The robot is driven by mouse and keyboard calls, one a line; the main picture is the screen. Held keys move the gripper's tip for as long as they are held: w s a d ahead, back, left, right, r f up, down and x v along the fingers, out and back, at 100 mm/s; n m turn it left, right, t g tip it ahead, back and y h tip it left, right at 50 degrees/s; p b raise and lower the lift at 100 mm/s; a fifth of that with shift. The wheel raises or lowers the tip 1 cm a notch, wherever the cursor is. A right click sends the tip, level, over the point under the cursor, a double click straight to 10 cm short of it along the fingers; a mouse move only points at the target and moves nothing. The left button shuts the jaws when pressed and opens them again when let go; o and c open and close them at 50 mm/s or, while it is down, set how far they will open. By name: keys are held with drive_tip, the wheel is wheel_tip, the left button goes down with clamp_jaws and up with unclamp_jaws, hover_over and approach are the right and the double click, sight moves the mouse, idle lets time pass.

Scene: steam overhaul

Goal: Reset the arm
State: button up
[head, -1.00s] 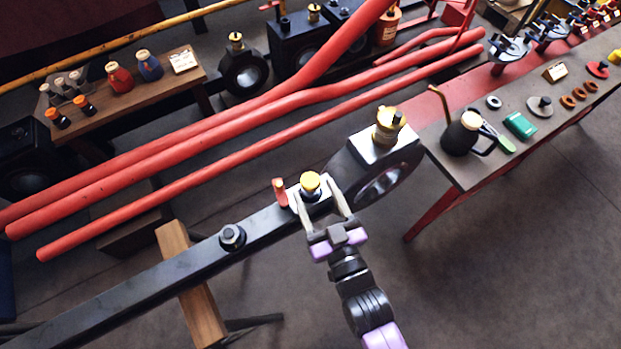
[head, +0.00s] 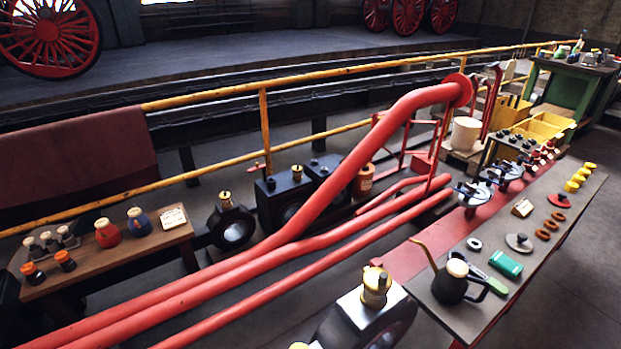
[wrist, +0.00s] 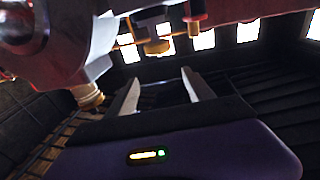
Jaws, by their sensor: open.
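My gripper (wrist: 161,90) shows in the wrist view with its two pale fingers apart and nothing visible between them. It is outside the head view. Past the fingertips, a brass-coloured fitting (wrist: 157,46) shows near the top centre, with a red-and-brass piece (wrist: 195,16) to its right. The gap between fingers and fitting is hard to judge. A large grey metal rod part (wrist: 70,45) fills the upper left of the wrist view. In the head view, the rod's end block (head: 362,316) with a brass cup (head: 375,287) shows at the bottom edge.
A workbench (head: 470,318) at right carries a dark oil can (head: 450,284), a green block (head: 505,264) and rings. A low wooden bench (head: 95,274) at left holds bottles. Bare floor (head: 570,270) lies right of the workbench.

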drive_tip(key=s+d+r+m+g+h+p, duration=0.1)
drive_tip(key=s+d+r+m+h+p, duration=0.1)
drive_tip(key=s+d+r, duration=0.3)
drive_tip(key=s+d+r+m+g+h+p, duration=0.1)
drive_tip(key=s+d+r+h, duration=0.4)
drive_tip(key=s+d, duration=0.9)
drive_tip(key=s+r+m, duration=0.1)
drive_tip(key=s, duration=0.4)
drive_tip(key=shift+s+m+h+p, duration=0.3)
drive_tip(key=shift+s+m+p, duration=0.05)
drive_tip(key=shift+s+m, duration=0.05)
idle(0.4)
